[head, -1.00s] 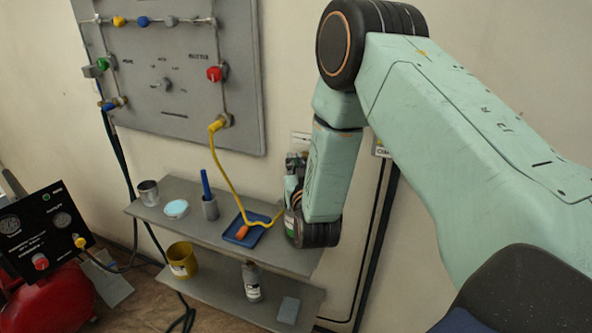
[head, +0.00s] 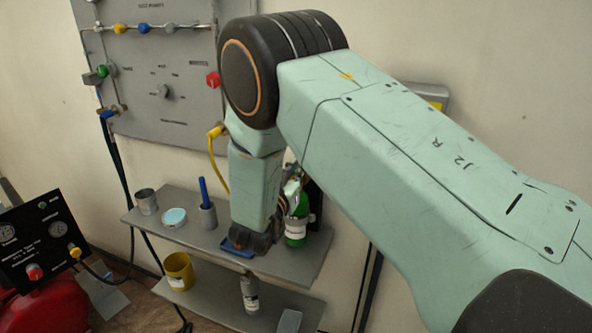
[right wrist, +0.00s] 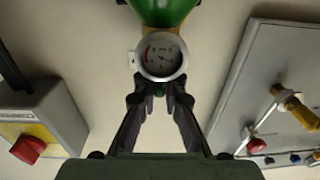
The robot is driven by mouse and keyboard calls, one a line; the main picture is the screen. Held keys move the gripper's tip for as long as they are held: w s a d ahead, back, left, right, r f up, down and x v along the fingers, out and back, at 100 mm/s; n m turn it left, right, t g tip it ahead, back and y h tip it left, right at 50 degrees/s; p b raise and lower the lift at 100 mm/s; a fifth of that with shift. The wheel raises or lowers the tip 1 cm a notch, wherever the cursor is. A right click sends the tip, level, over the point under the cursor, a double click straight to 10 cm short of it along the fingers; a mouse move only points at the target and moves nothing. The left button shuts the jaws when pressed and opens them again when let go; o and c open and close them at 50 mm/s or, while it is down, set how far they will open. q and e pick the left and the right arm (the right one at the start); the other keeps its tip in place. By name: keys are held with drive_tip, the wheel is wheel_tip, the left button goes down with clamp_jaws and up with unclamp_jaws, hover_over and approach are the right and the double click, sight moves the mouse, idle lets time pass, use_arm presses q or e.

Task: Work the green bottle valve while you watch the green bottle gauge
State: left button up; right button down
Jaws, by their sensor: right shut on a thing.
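The green bottle (head: 296,230) stands on the upper shelf at its right part, with a white label, partly behind my right arm. In the right wrist view the green bottle (right wrist: 162,8) is at the top edge. My right gripper (right wrist: 160,86) is shut on the green valve knob (right wrist: 159,92), just below the gauge. In the head view my arm hides most of that grip. My left gripper is in no view.
The upper shelf (head: 245,255) also holds a blue tray (head: 236,249), a metal cup (head: 146,201) and a pen holder (head: 207,214). A grey wall panel (head: 165,65) with knobs and a yellow hose (head: 214,165) is behind. A black gauge box (head: 40,240) stands at left.

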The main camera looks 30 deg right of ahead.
sight(296, 167)
idle(0.4)
drive_tip(key=c, duration=1.4)
unclamp_jaws()
wheel_tip(296, 167, up, 10)
